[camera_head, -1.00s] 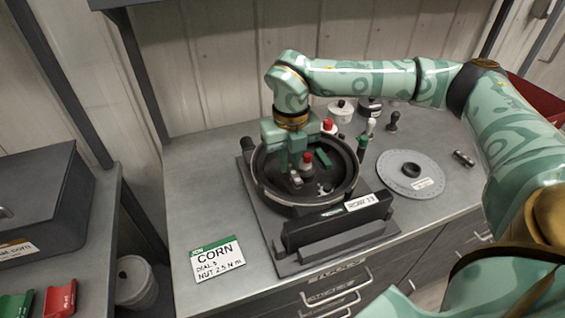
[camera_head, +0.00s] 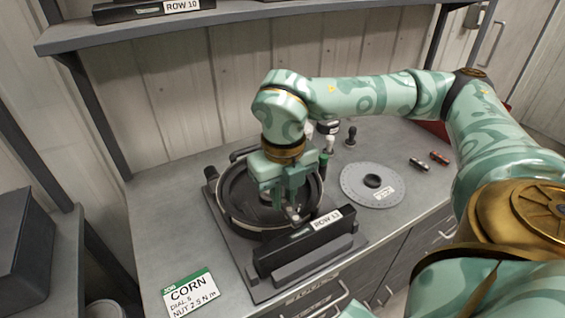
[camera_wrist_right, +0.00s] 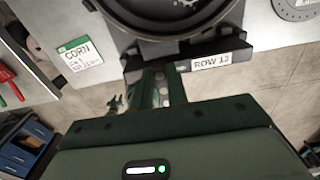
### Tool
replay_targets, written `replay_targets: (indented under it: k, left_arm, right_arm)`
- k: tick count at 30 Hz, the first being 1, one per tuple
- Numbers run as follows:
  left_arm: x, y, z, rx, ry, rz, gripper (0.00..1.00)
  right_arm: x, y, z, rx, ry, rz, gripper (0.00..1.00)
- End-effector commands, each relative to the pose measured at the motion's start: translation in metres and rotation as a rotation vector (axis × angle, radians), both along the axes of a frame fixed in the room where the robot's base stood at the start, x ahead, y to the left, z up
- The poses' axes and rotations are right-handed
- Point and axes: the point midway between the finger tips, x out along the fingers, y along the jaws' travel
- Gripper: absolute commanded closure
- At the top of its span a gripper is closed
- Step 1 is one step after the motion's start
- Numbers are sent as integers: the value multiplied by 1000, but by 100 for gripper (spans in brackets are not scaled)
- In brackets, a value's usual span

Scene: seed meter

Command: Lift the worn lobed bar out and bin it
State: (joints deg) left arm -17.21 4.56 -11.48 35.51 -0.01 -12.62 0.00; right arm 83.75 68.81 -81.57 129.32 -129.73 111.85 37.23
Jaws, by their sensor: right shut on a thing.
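The round black seed meter housing (camera_head: 232,219) lies open on its dark stand on the bench. My right gripper (camera_head: 290,212) points down over the right part of the housing. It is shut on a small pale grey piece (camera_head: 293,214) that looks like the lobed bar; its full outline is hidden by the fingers. In the right wrist view, the fingers (camera_wrist_right: 162,92) have a narrow piece with round lobes (camera_wrist_right: 162,90) between them. The housing's rim (camera_wrist_right: 150,28) shows at the top there. My left gripper is not in view.
A grey disc (camera_head: 357,192) lies right of the housing. Small dark and orange cylinders (camera_head: 438,157) and knobbed tools (camera_head: 351,136) stand or lie behind it. A CORN card (camera_head: 191,291) lies front left. The ROW 13 block (camera_head: 300,250) is at the housing's front.

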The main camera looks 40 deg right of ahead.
Motion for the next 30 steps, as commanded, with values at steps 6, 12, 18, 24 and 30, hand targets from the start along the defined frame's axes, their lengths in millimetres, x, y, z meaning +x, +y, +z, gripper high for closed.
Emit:
replay_targets:
  k: [6, 12, 18, 24, 30]
  left_arm:
    - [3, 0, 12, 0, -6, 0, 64]
    - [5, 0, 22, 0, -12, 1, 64]
    - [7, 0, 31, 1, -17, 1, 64]
    - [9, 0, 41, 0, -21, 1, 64]
    - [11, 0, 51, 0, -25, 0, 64]
  right_arm:
    - [0, 0, 14, 1, -2, 0, 100]
    - [0, 0, 26, 1, -2, -1, 100]
    - [0, 0, 38, 1, -2, 0, 100]
    - [0, 0, 50, 1, -1, 0, 100]
    - [0, 0, 62, 1, -2, 0, 100]
